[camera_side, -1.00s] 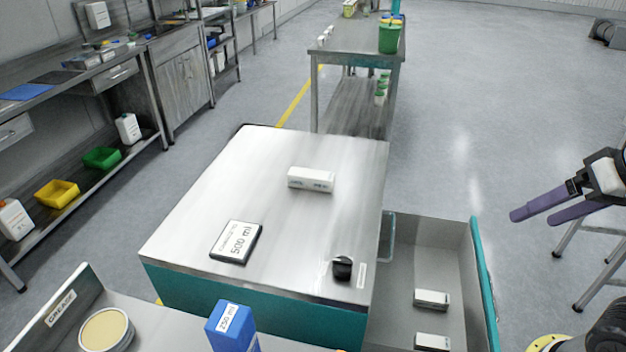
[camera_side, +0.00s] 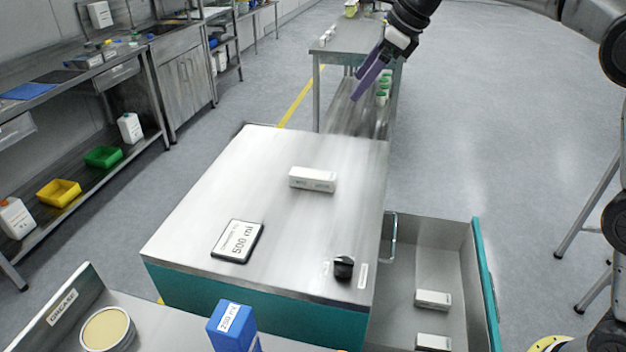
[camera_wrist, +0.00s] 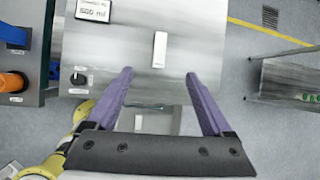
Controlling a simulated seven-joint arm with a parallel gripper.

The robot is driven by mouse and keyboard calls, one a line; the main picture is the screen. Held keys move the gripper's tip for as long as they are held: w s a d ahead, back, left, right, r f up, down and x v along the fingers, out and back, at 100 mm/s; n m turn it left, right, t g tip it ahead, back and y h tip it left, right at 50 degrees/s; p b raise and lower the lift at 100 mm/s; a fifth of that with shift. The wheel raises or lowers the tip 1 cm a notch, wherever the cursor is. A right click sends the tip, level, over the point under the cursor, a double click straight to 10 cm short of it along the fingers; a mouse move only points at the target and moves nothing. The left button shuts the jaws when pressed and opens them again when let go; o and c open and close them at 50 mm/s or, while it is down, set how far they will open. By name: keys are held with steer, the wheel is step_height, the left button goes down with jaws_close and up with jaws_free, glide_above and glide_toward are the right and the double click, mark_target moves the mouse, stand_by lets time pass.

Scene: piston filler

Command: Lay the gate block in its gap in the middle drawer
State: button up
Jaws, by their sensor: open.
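A white block (camera_side: 312,180), which looks like the gate block, lies on the steel top of the cabinet (camera_side: 285,225). In the wrist view the white block (camera_wrist: 160,49) lies lengthwise, ahead of and between my fingertips. My gripper (camera_side: 358,87) is open and empty, raised in the air beyond the back of the cabinet top in the side view. It also shows open in the wrist view (camera_wrist: 159,73). An open drawer (camera_side: 435,250) sticks out at the cabinet's right. Two white blocks (camera_side: 432,300) and (camera_side: 433,342) lie in it, with a space between them.
A 500 ml plate (camera_side: 237,241) and a black knob (camera_side: 343,267) are on the cabinet top. A blue 250 ml block (camera_side: 232,327) and a grease tin (camera_side: 107,330) stand in front. The cabinet top around the white block is clear.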

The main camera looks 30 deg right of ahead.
steer(key=w+f+g, duration=0.1)
steer(key=w+f, duration=0.6)
steer(key=f, duration=0.3)
steer(key=g, duration=0.1)
glide_above(313, 173)
steer(key=s+d, duration=0.1)
steer(key=s, duration=0.1)
steer(key=shift+m, duration=0.4)
steer(key=f, duration=1.2)
steer(key=shift+w+d+f, duration=0.2)
steer(key=shift+w+f, duration=0.05)
steer(key=shift+f, duration=0.15)
steer(key=shift+x, duration=2.9)
steer(key=shift+s, duration=0.1)
jaws_close()
